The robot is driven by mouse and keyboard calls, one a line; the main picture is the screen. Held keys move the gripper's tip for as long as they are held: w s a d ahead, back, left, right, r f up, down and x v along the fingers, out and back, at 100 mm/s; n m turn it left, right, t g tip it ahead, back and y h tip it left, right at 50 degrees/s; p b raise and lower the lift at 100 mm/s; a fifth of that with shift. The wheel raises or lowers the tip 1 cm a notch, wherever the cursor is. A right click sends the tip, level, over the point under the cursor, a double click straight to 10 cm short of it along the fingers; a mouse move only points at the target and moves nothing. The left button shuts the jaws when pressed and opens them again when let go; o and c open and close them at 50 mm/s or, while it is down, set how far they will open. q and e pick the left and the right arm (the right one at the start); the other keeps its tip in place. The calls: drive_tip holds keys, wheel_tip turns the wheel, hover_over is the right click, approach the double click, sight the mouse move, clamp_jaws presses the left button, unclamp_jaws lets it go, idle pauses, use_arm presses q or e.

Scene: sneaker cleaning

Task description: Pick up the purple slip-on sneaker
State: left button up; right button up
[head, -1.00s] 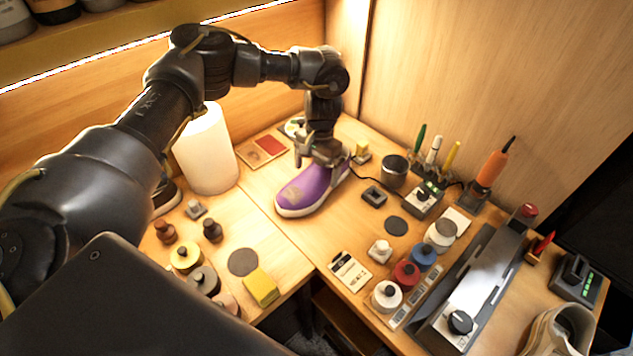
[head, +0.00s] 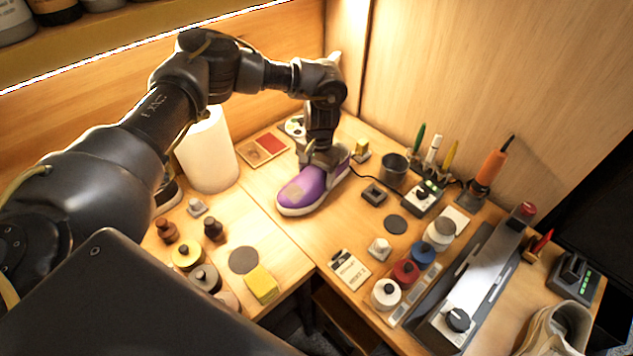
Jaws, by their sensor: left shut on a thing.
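The purple slip-on sneaker (head: 309,190) has a white sole and a paler patch on its toe. It is at the middle back of the table, toe toward the lower left. My left gripper (head: 322,160) comes down from above at the sneaker's heel end and is shut on the sneaker there. The fingertips are partly hidden by the gripper body and the shoe. The sole appears at table level; I cannot tell whether there is a gap below it. My right gripper is not in view.
A white paper roll (head: 208,150) stands left of the sneaker. A metal cup (head: 393,170), a small dark block (head: 374,194) and a yellow-topped block (head: 361,150) are to its right. Bottles and a yellow sponge (head: 262,285) are in front. A cream shoe (head: 556,332) is at the lower right.

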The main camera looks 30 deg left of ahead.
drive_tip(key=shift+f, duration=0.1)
use_arm(q)
drive_tip(key=shift+r, duration=0.3)
drive_tip(key=shift+w+d+r+b, duration=0.1)
drive_tip(key=shift+d+r+b, duration=0.1)
drive_tip(key=shift+r+b, duration=0.75)
drive_tip(key=s+d+r, duration=0.2)
drive_tip(key=d+r, duration=0.8)
drive_tip(key=d, duration=0.3)
drive_tip(key=shift+d+r+b, duration=0.2)
drive_tip(key=shift+b, duration=0.2)
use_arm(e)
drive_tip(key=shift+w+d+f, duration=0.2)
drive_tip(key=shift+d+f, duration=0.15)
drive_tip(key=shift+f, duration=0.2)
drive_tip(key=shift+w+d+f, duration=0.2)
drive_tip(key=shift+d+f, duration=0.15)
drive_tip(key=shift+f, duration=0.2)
